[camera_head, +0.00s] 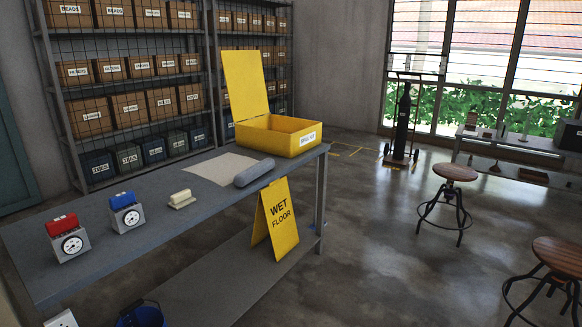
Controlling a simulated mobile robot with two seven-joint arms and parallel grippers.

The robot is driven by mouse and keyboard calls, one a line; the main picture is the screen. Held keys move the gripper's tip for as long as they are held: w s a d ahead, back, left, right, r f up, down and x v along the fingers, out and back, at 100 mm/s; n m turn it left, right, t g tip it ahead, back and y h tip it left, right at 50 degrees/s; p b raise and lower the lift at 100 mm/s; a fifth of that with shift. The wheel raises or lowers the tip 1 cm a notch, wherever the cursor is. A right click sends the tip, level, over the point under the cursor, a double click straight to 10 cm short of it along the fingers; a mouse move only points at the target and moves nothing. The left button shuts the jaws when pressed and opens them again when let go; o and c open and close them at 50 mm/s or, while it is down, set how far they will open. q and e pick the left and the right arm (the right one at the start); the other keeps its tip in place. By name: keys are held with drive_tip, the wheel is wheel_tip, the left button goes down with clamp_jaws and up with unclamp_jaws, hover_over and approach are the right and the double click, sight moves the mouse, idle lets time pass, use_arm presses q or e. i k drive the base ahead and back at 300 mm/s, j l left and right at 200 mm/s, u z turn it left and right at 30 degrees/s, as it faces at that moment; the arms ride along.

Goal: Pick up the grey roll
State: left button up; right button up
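The grey roll (254,173) lies on its side on the grey workbench (152,226), close to the front edge. It is a short, thick cylinder that touches or overlaps the right side of a flat beige sheet (219,168). The yellow box (277,140) with its lid raised stands just behind and to the right of the roll. Neither of my grippers shows in the head view, and nothing is holding the roll.
A cream block (181,199), a blue-topped gauge (127,213) and a red-topped gauge (68,240) stand left on the bench. Stools (449,194) are to the right, with open floor between.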

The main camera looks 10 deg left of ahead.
sight(246, 177)
drive_tip(key=i, duration=1.45)
